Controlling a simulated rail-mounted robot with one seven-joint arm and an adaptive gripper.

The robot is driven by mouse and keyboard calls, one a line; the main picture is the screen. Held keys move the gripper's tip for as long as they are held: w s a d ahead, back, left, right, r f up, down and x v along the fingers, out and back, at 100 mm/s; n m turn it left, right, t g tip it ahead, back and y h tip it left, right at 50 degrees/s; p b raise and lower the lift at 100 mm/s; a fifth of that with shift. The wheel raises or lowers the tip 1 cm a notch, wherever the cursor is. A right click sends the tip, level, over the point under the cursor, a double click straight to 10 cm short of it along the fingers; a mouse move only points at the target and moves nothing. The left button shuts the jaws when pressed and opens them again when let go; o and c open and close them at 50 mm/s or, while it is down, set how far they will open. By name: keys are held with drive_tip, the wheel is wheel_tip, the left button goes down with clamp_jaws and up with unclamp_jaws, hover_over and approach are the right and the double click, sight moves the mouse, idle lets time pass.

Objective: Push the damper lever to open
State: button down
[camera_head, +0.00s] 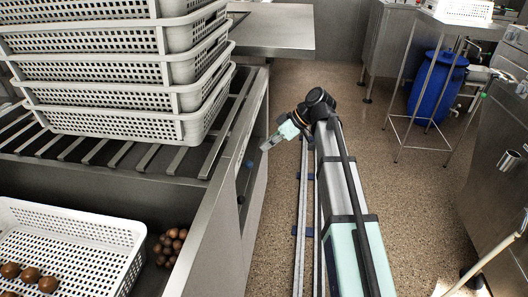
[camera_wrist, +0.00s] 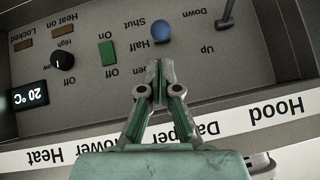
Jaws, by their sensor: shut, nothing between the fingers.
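The damper lever shows as a round blue knob (camera_wrist: 161,30) on a grey control panel (camera_wrist: 85,95) in the wrist view. The panel's words appear upside down. The knob is level with "Shut", close to "Half"; "Open" is partly hidden by my gripper. My gripper (camera_wrist: 160,80) is shut and empty, its fingertips a short way below the knob in the picture and apart from it. In the head view my gripper (camera_head: 267,146) is beside the steel bench's side face, close to a small blue spot (camera_head: 249,164) that looks like the knob.
Around the knob are a green switch (camera_wrist: 107,53), a black dial (camera_wrist: 63,61), a lit temperature display (camera_wrist: 30,96) and a metal lever (camera_wrist: 226,15) marked "Up" and "Down". White baskets (camera_head: 110,130) are stacked on the bench. Open floor (camera_head: 400,190) lies right of my arm.

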drive_tip(key=d+f+m+p, duration=0.1)
drive_tip(key=d+m+p, duration=0.4)
drive_tip(key=m, duration=1)
drive_tip(key=d+f+m+p, duration=0.25)
drive_tip(key=m+p, duration=0.45)
drive_tip(key=m, duration=0.8)
drive_tip(key=a+f+b, duration=0.1)
drive_tip(key=a+f, duration=0.3)
drive_tip(key=a, duration=0.6)
drive_tip(key=shift+f+m, duration=0.25)
drive_tip(key=shift+m, duration=0.05)
